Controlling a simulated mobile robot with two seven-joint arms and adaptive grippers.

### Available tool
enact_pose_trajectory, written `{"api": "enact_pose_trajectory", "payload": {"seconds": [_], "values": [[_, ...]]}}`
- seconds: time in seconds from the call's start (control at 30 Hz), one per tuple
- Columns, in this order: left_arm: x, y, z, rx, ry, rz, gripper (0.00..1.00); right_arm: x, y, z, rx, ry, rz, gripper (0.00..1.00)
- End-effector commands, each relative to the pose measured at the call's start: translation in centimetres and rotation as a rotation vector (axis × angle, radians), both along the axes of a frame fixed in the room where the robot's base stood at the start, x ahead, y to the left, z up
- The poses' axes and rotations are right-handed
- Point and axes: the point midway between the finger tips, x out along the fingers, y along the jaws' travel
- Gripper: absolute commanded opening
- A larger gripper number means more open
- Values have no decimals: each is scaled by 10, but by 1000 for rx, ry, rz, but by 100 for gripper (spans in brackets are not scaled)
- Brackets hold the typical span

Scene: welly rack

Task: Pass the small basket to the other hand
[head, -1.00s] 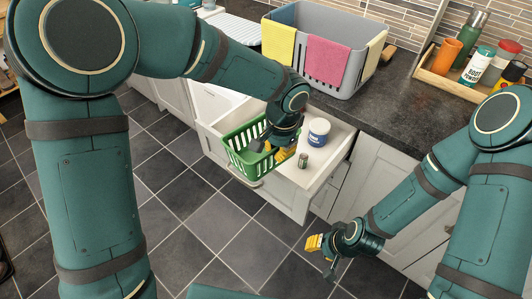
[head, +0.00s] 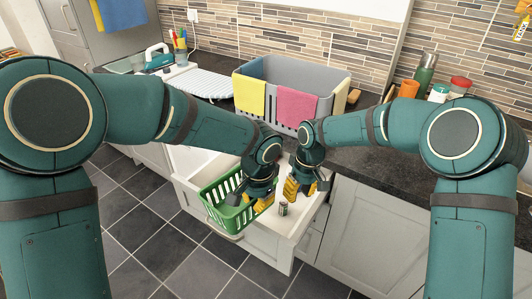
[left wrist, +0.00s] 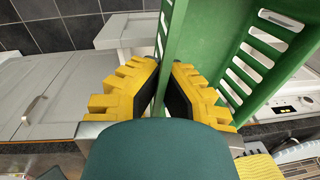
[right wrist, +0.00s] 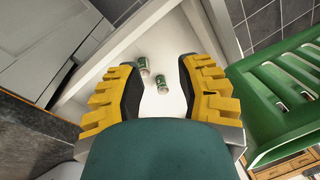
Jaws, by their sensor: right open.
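The small green basket (head: 216,205) is at the left front part of the open white drawer in the head view; whether it touches the drawer is unclear. My left gripper (head: 250,200) is at its right side. In the left wrist view, the left gripper's yellow fingers (left wrist: 163,92) are closed on either side of the basket's green wall (left wrist: 190,45). My right gripper (head: 303,188) is open and empty over the drawer, just right of the left gripper. In the right wrist view the basket (right wrist: 285,95) lies to the right, outside the fingers (right wrist: 158,95).
The open drawer (head: 283,255) holds a small can (head: 283,209); the right wrist view shows two small cans (right wrist: 143,66) (right wrist: 160,84) inside. A grey tub (head: 325,87) with cloths stands on the dark counter behind. Bottles stand at the back right.

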Motion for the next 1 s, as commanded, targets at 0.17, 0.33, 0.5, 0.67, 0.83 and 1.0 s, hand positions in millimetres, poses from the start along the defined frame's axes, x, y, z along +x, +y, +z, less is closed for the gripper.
{"api": "enact_pose_trajectory", "payload": {"seconds": [0.17, 0.33, 0.5, 0.67, 0.83, 1.0], "values": [[0, 0, 0, -1, -1, -1, 0, 23, 37, 80, -53, -42, 152, 36], [0, 0, 0, -1, -1, -1, 0, 19, 75, 114, -51, -44, 265, 36], [0, 0, 0, -1, -1, -1, 0, 15, 92, 125, -43, -44, 315, 36], [0, 0, 0, -1, -1, -1, 0, 13, 94, 113, -44, -41, 321, 36], [0, 0, 0, -1, -1, -1, 0, 11, 96, 85, -43, -39, 320, 36], [0, 0, 0, -1, -1, -1, 0, 9, 97, 54, -43, -40, 319, 36]]}}
